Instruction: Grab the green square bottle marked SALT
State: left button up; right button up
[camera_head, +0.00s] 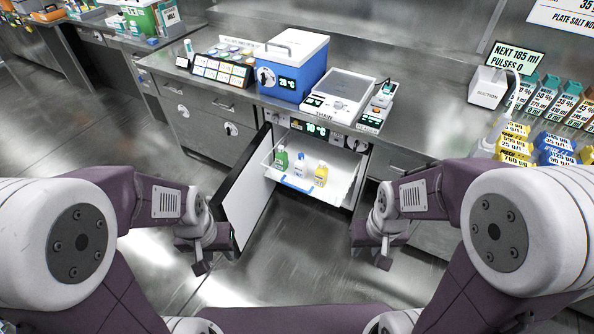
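A green bottle (281,159) stands at the left on the pulled-out white drawer (339,186) of the open under-counter fridge. Its label is too small to read. A small blue-and-white bottle (299,170) and a yellow bottle (320,175) stand to its right. My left gripper (201,267) hangs low in front of the open fridge door, left of the drawer. My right gripper (383,262) hangs low to the right of the drawer. Both are apart from the bottles and hold nothing that I can see. Their finger gaps are not clear.
The open fridge door (246,193) stands between my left gripper and the drawer. The steel counter above bears a blue-and-white box (291,66), a flat device (340,94) and, at right, several yellow boxes (513,143). The floor before the drawer is clear.

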aim_at(281, 161)
jog(key=i+j+z, duration=0.2)
jog(key=i+j, duration=0.15)
jog(key=j, duration=0.3)
jog(key=i+j, duration=0.15)
jog(key=j, duration=0.2)
jog(key=i+j+z, duration=0.15)
jog(key=j, duration=0.2)
jog(key=i+j+z, duration=0.1)
jog(key=j, duration=0.25)
jog(key=i+j+z, duration=0.1)
jog(key=j, duration=0.25)
jog(key=i+j, duration=0.25)
jog(key=j, duration=0.15)
jog(key=z, duration=0.05)
